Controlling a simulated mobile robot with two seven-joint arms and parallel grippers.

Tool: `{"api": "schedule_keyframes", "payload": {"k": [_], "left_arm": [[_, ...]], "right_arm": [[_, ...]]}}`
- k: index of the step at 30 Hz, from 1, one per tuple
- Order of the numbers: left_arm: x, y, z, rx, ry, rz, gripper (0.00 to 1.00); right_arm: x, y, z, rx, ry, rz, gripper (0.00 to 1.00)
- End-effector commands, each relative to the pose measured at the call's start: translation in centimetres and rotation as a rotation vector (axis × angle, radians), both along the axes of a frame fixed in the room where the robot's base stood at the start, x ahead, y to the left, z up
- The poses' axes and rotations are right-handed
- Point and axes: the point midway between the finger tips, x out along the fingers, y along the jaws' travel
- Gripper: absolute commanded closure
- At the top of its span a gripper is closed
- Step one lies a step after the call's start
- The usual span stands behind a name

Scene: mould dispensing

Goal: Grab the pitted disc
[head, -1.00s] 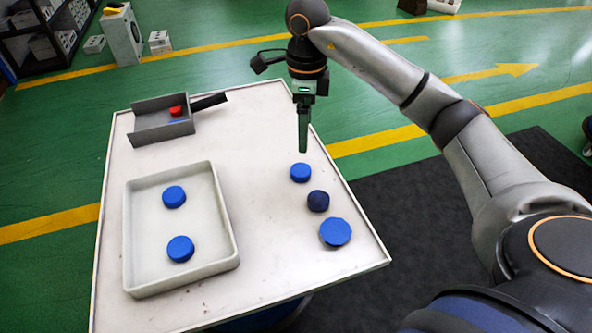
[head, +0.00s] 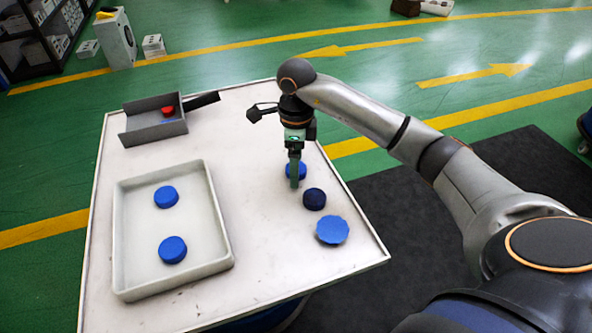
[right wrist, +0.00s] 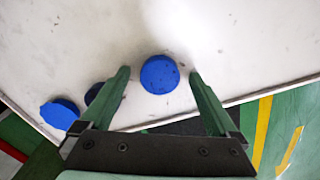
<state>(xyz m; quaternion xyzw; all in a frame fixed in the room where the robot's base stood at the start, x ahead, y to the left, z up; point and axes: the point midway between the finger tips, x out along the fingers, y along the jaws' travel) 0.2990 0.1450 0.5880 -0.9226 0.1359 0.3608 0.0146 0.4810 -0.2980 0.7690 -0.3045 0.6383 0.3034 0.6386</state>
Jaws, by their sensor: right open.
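A round blue disc (head: 303,172) lies on the table, the farthest of three in a row on the right. In the right wrist view this disc (right wrist: 160,76) shows a few small dark specks that look like pits. My right gripper (head: 294,186) points down over it and hides part of it in the head view. The right gripper is open, with one finger to each side of the disc and a gap on both sides. A dark blue disc (head: 314,199) and a larger wavy-edged blue disc (head: 332,230) lie nearer. My left gripper is out of view.
A pale tray (head: 122,240) with two blue discs stands at the left. A grey open-sided bin (head: 140,135) with a red piece is at the back left, a black bar beside it. The table's right edge runs close to the row of discs.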

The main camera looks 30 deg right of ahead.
Motion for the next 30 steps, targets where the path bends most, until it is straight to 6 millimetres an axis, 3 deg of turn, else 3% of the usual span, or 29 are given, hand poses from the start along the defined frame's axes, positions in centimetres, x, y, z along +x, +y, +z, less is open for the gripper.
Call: {"api": "schedule_keyframes", "payload": {"k": [3,27,30], "left_arm": [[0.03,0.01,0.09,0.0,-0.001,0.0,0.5],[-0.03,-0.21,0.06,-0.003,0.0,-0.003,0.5],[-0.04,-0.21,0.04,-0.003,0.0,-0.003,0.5]], "right_arm": [[0.01,0.01,0.03,0.0,0.0,0.0,0.06],[0.0,0.0,0.06,0.0,0.0,0.0,0.95],[0.0,0.0,0.07,0.0,0.0,0.0,0.95]]}}
